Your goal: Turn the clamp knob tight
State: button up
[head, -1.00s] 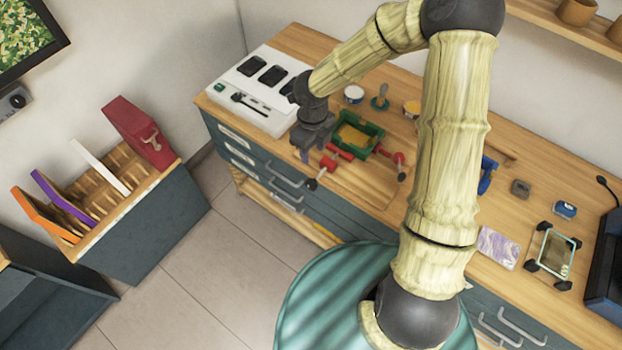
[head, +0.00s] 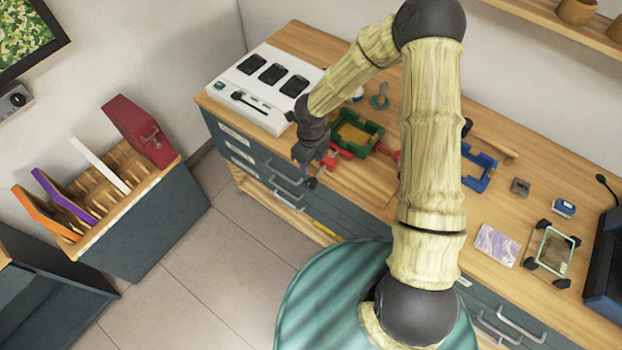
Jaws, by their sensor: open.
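A red clamp (head: 333,158) stands at the front edge of the wooden bench, beside a green tray (head: 373,132). Its dark knob (head: 311,183) sticks out past the edge, toward the floor side. My gripper (head: 309,172) is open and close above the knob, with its fingers pointing down. The fingers overlap the knob in this view, so I cannot tell whether they touch it or straddle it. A second red clamp (head: 394,156) shows partly at the right of the green tray, mostly hidden behind my arm.
A white device with dark pads (head: 236,91) stands left of my gripper. A blue frame (head: 481,170), a grey block (head: 520,187) and a glass-topped frame (head: 553,250) lie to the right. Drawer handles (head: 287,187) protrude below the bench edge. My arm hides part of the benchtop.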

aim_at(311, 180)
notch_tip(311, 180, down, 10)
jog(key=shift+f+p, duration=0.25)
jog(key=shift+p, duration=0.05)
jog(key=c, duration=0.8)
